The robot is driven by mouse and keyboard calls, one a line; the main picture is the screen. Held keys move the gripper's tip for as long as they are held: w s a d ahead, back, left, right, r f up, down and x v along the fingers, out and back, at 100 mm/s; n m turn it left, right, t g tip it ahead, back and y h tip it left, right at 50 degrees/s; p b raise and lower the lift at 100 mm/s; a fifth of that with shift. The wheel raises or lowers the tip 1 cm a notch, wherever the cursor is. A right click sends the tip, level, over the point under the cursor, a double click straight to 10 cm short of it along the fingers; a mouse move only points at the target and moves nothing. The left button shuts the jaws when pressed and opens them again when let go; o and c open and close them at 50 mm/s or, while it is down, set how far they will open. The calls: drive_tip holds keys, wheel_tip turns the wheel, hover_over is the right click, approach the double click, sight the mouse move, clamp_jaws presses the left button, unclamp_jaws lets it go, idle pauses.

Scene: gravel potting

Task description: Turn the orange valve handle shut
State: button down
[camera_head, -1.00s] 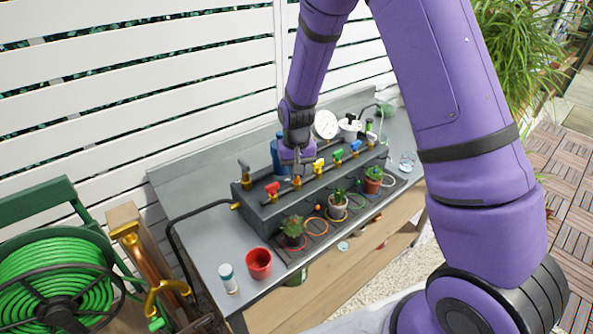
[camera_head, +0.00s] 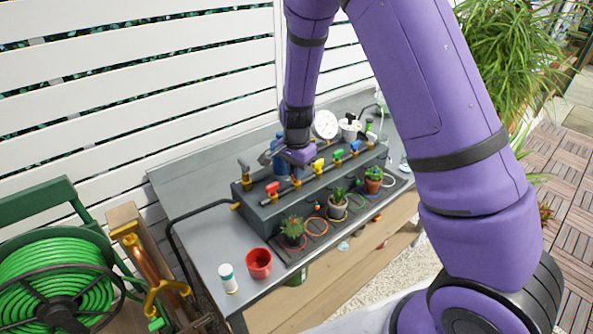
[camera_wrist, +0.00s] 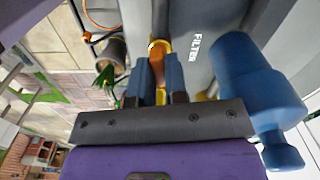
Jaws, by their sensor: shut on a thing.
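The orange valve handle (camera_wrist: 159,50) sits between the two blue fingers of my gripper (camera_wrist: 160,72) in the wrist view, with brass below it. The fingers are shut on it from both sides. In the head view, my gripper (camera_head: 296,168) is over the middle of the dark manifold box (camera_head: 322,192), between the red valve handle (camera_head: 272,188) and the yellow valve handle (camera_head: 318,165). The orange handle is hidden behind my gripper there. A brass valve body shows just below it.
A blue filter bottle (camera_wrist: 250,85) stands close beside my gripper. Blue and green valve handles lie farther right along the manifold. Potted plants (camera_head: 293,230) stand along its front. A red pot (camera_head: 258,263) and white bottle (camera_head: 228,279) stand at the table's left front.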

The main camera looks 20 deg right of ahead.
drive_tip(key=shift+m, duration=1.1)
drive_tip(key=c, duration=1.1)
unclamp_jaws()
drive_tip(key=shift+c, duration=0.2)
drive_tip(key=shift+r, duration=0.15)
wheel_tip(320, 180, up, 11)
drive_tip(key=shift+f, duration=0.2)
